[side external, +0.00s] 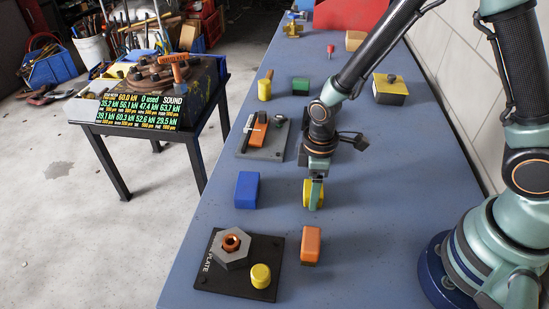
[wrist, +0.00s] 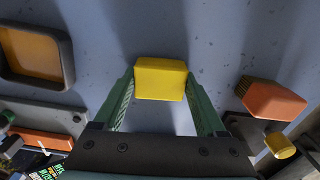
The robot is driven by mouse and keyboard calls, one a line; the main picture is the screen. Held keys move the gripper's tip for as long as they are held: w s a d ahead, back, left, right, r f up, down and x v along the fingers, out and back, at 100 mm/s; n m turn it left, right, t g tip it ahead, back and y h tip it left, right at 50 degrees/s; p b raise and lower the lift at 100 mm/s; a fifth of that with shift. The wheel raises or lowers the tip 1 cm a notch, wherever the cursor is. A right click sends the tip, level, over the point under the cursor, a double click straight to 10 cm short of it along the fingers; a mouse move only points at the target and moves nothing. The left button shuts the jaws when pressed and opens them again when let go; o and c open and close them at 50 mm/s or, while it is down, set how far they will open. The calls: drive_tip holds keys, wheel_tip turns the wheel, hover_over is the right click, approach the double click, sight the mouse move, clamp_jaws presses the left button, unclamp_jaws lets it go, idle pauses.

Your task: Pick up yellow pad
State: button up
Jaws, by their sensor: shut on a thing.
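The yellow pad (side external: 306,194) is near the middle of the blue bench in the side view, partly covered by a green finger. In the wrist view the yellow pad (wrist: 161,79) sits between both green fingers, one on each side. My gripper (side external: 315,195) points down and is shut on the pad; its fingers also show in the wrist view (wrist: 161,100). Whether the pad touches the bench or is just above it, I cannot tell.
An orange block (side external: 311,244) stands just in front, a blue block (side external: 246,190) to the left. A dark plate (side external: 220,280) holds a nut and yellow cylinder. A grey plate (side external: 262,153) with tools lies behind left; a yellow-topped box (side external: 390,88) is farther back right.

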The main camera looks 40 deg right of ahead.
drive_tip(key=shift+r, duration=0.1)
wheel_tip(320, 180, up, 20)
idle(0.5)
drive_tip(key=o, duration=0.7)
drive_tip(key=shift+c, duration=0.2)
drive_tip(key=c, duration=0.5)
drive_tip(key=shift+f, duration=6.6)
drive_tip(key=shift+c, duration=0.2)
drive_tip(key=o, duration=1.1)
drive_tip(key=shift+o, duration=0.2)
